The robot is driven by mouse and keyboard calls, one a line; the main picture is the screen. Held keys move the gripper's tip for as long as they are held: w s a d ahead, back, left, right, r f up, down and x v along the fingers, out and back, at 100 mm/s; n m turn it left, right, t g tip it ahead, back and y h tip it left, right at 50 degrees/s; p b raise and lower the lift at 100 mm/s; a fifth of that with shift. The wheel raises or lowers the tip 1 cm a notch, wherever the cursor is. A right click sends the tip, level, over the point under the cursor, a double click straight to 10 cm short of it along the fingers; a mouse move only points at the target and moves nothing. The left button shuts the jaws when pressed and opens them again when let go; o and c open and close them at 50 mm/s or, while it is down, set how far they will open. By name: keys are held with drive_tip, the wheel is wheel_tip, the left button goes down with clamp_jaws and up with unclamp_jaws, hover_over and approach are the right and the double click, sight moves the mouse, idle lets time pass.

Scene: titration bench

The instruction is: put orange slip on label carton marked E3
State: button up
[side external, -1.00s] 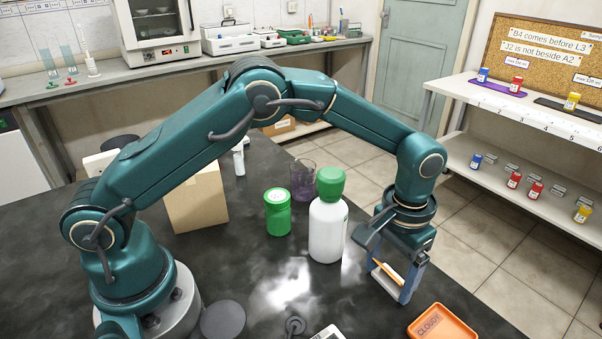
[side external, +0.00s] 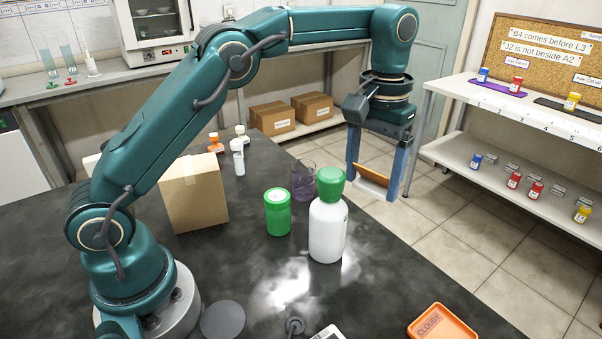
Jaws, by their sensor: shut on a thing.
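My gripper (side external: 374,182) is shut on the orange slip (side external: 370,176), a thin orange-brown piece between its two blue fingers. It holds the slip in the air, beyond the white bottle and above the floor past the bench edge. Two brown cartons with white labels, a left one (side external: 272,118) and a right one (side external: 312,107), stand on a low shelf at the back, left of my gripper. Their label writing is too small to read, so I cannot tell which is E3. A plain carton (side external: 194,197) stands on the black bench; no label shows on its visible faces.
A white bottle with a green cap (side external: 327,230), a green jar (side external: 277,214) and a purple-tinted beaker (side external: 303,182) stand on the bench (side external: 140,245). An orange tray marked CLOUDY (side external: 462,333) is at the front right. Shelves with small coloured bottles (side external: 520,190) stand at right.

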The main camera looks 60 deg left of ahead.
drive_tip(key=s+a+r+n, duration=0.2)
drive_tip(key=a+r+n, duration=0.2)
drive_tip(key=a, duration=0.8)
wheel_tip(320, 180, up, 3)
drive_tip(key=n, duration=1.2)
hover_over(205, 163)
drive_tip(key=shift+a+f, duration=0.1)
drive_tip(key=shift+f, duration=3.25)
drive_tip(key=shift+f, duration=0.15)
drive_tip(key=o, duration=1.2)
drive_tip(key=shift+c, duration=0.2)
